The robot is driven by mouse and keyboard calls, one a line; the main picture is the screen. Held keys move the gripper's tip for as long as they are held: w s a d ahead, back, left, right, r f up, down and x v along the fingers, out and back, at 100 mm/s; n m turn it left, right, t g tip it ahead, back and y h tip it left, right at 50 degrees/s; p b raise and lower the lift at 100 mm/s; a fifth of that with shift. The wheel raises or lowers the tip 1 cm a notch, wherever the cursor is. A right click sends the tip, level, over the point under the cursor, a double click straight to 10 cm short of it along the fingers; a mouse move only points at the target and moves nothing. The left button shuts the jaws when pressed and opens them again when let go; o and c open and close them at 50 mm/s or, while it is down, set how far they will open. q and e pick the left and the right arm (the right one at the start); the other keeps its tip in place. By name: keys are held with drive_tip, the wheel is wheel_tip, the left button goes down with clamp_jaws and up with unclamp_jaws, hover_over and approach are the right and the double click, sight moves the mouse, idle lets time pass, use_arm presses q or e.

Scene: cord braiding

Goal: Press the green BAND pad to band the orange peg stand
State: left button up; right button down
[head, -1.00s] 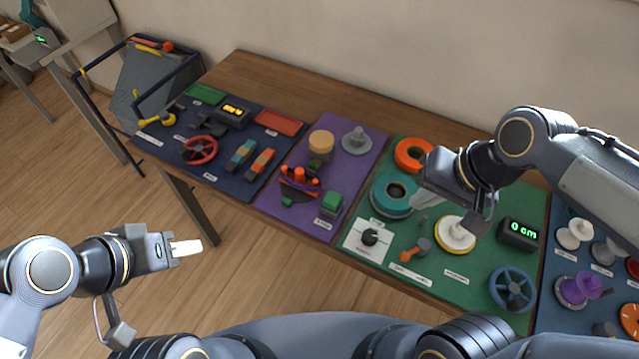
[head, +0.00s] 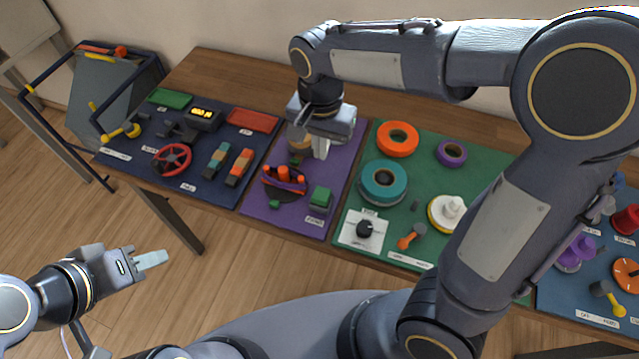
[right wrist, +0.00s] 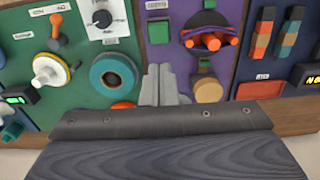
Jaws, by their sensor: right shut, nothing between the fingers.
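The orange peg stand (head: 284,175) is on the purple panel (head: 262,217), with upright orange pegs and a purple strip around them. It also shows in the right wrist view (right wrist: 211,40). A raised green pad (head: 320,197) is to its right, with a white label in front too small to read; it also shows in the right wrist view (right wrist: 158,31). My right gripper (head: 320,154) is shut and empty above the back of the purple panel, behind the green pad and apart from it. My left gripper (head: 152,260) is off the table's front; its finger gap is unclear.
A tan cylinder (right wrist: 208,89) is close beside my right fingers. A teal ring (head: 384,180), an orange ring (head: 398,138) and a black knob (head: 364,229) are on the green panel. The navy panel (head: 213,140) at left holds a red wheel (head: 172,159) and several blocks.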

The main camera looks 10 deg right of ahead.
sight(321, 194)
wheel_tip(321, 194, down, 14)
drive_tip(key=shift+r+p, duration=0.1)
drive_tip(key=shift+p, duration=0.25)
idle(0.4)
